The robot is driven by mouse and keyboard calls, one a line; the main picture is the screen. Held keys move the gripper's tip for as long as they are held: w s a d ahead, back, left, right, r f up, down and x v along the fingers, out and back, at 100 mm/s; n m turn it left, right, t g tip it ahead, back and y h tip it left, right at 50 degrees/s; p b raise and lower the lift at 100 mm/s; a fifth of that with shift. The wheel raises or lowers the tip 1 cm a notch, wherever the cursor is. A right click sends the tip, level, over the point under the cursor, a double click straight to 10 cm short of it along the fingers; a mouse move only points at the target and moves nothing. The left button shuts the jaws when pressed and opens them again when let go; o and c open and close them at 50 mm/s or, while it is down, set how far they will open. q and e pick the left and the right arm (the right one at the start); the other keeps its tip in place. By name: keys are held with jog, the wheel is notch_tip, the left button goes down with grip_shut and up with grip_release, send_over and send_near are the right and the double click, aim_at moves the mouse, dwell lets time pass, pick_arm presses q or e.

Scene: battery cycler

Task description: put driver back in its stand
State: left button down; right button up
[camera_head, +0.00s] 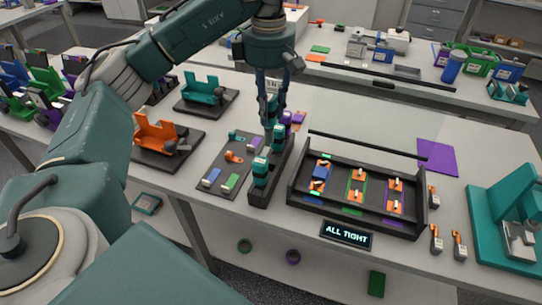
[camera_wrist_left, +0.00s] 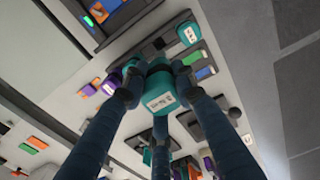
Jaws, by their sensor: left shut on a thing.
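My left gripper (camera_head: 272,118) is over the long black stand (camera_head: 262,192) on the bench. It is shut on a teal driver, whose labelled top shows between the fingers in the left wrist view (camera_wrist_left: 160,92). Whether the driver's lower end is inside the stand is hidden by the fingers. Another teal driver (camera_head: 260,172) stands upright at the near end of the stand; its labelled top also shows in the left wrist view (camera_wrist_left: 189,33). A purple tool (camera_head: 286,118) shows just behind the fingers. My right gripper is not in view.
A black tray (camera_head: 300,200) with blue and orange parts lies right of the stand, behind a sign reading "ALL TIGHT" (camera_head: 346,235). A dark mat (camera_head: 212,180) with small coloured blocks lies left. Orange (camera_head: 157,140) and teal (camera_head: 205,92) fixtures stand further left. A purple sheet (camera_head: 437,157) lies right.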

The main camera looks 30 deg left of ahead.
aim_at(270, 139)
pick_arm(q)
notch_tip(270, 139, down, 5)
jog(key=shift+r+p, duration=0.2)
jog(key=shift+p, duration=0.35)
notch_tip(270, 139, down, 4)
jog(key=shift+w+r+p, duration=0.1)
jog(key=shift+r+p, duration=0.1)
jog(key=shift+p, duration=0.15)
jog(key=shift+f, duration=0.7)
notch_tip(270, 139, down, 4)
jog(key=shift+f+p, duration=0.2)
jog(key=shift+p, duration=0.3)
jog(key=c, duration=1.7)
grip_release()
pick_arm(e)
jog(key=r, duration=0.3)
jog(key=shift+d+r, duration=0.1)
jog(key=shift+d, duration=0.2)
pick_arm(q)
jog(key=shift+o, duration=0.2)
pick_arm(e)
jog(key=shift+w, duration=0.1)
